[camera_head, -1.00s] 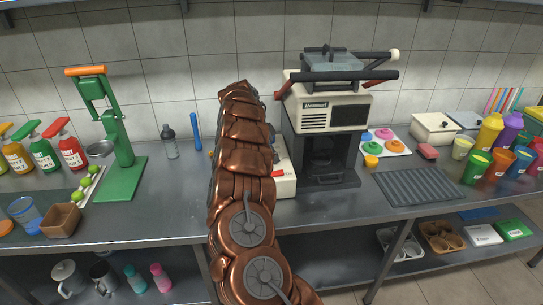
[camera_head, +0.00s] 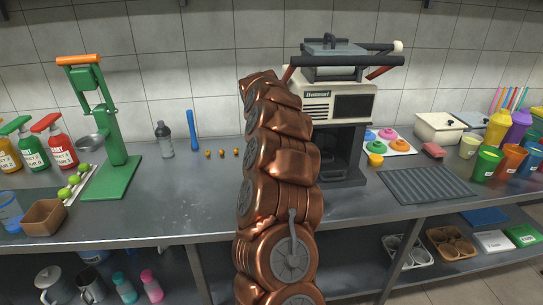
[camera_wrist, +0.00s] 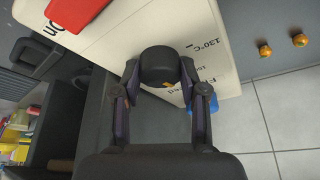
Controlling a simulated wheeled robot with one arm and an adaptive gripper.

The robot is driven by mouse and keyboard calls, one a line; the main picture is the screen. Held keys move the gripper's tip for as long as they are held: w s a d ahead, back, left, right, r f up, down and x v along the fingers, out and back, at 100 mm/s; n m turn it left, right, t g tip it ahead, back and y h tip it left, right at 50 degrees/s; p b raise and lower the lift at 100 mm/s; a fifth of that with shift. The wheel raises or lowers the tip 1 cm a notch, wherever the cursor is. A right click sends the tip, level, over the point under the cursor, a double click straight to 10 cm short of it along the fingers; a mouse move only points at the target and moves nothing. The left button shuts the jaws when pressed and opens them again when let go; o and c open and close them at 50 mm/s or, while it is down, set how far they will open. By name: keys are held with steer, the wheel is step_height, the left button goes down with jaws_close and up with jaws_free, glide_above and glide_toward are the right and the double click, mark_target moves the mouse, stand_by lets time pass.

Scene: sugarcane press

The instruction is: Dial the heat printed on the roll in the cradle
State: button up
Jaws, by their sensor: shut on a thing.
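In the wrist view a round dark knob (camera_wrist: 157,62) sits on a cream panel (camera_wrist: 120,38). My gripper (camera_wrist: 158,78) is shut on the knob, one finger on each side. A small orange mark shows at the knob's lower edge. The panel bears "130°C" and other print, partly cut off or covered by the knob and finger, and not fully readable. A red switch-like part (camera_wrist: 75,12) is at top left beside "On". In the head view my copper arm hides the gripper, the knob and the panel. I cannot make out the roll, its cradle or its printed heat.
The press (camera_head: 335,105) stands right behind my arm. A green juicer (camera_head: 112,150), a dark bottle (camera_head: 165,140) and a blue rod (camera_head: 193,130) stand left. Small orange balls (camera_head: 221,153) lie near the arm. The counter (camera_head: 175,200) left of my arm is mostly clear.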

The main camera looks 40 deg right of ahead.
steer(key=shift+n+t+y, duration=0.3)
steer(key=shift+n+t, duration=0.3)
steer(key=shift+n, duration=0.9)
steer(key=o, duration=1.1)
steer(key=v, duration=1.2)
